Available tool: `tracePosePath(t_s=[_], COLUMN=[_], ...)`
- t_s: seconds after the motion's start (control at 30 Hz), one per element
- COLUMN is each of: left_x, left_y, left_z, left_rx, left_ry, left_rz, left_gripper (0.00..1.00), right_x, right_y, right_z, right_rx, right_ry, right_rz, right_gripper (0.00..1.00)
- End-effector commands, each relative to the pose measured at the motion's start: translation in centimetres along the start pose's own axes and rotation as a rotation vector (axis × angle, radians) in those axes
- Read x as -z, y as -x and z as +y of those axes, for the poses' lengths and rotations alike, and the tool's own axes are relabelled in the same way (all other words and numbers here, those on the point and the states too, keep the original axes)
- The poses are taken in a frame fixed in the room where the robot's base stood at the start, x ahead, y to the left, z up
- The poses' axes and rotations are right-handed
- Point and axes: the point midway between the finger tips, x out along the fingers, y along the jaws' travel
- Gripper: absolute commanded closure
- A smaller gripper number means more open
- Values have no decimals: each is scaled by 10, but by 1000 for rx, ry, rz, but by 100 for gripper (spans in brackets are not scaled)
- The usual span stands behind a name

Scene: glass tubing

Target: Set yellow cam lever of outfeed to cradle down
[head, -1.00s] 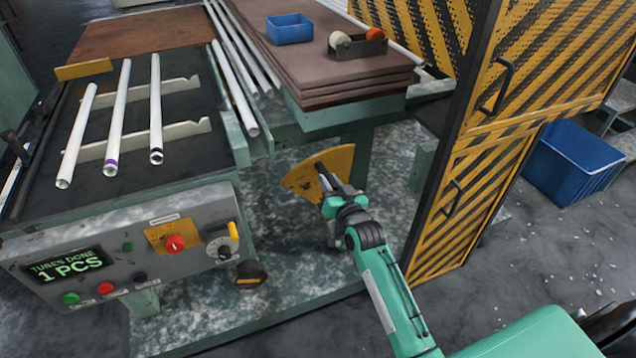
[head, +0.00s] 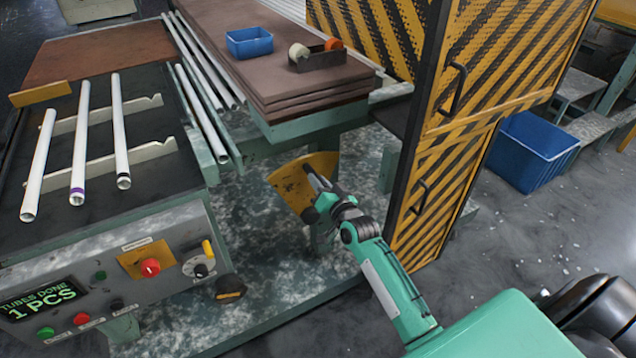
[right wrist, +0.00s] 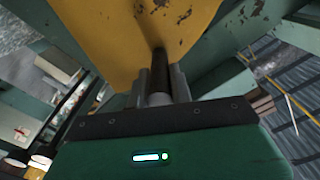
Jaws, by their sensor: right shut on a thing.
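The yellow cam lever (head: 290,184) is a worn, fan-shaped yellow plate below the bench with the brown boards, in the middle of the head view. A dark handle bar sticks out from it. My right gripper (head: 321,194) reaches it from the lower right and is shut on this handle. In the right wrist view the gripper (right wrist: 159,88) has its two grey fingers on either side of the dark handle (right wrist: 159,62), with the yellow plate (right wrist: 120,35) right behind. The fingers hide part of the handle. My left gripper is not in view.
A yellow-black striped guard door (head: 440,150) stands close to the right of my right arm. On the left is a control panel (head: 110,290), with white tubes (head: 78,150) on the table above it. A blue crate (head: 530,150) stands on the floor at right.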

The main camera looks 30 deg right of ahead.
Motion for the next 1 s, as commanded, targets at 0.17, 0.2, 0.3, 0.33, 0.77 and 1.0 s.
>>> tracePosePath(t_s=[0.17, 0.2, 0.3, 0.33, 0.77, 1.0], left_x=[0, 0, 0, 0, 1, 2], left_y=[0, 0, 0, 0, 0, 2], left_z=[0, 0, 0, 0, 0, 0], left_rx=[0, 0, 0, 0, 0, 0], left_ry=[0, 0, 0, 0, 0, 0], left_rz=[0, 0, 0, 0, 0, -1], left_gripper=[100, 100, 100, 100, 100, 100], right_x=[1, 1, 1, 1, -1, -1], right_y=[0, 0, 0, 0, 19, 64], right_z=[0, 0, 0, 0, 0, 1], right_rx=[0, 0, 0, 0, -1, -1], right_ry=[3, 3, 2, 2, 2, 3], right_rz=[3, 3, 2, 2, 0, -1], right_gripper=[74, 67, 57, 57, 57, 57])
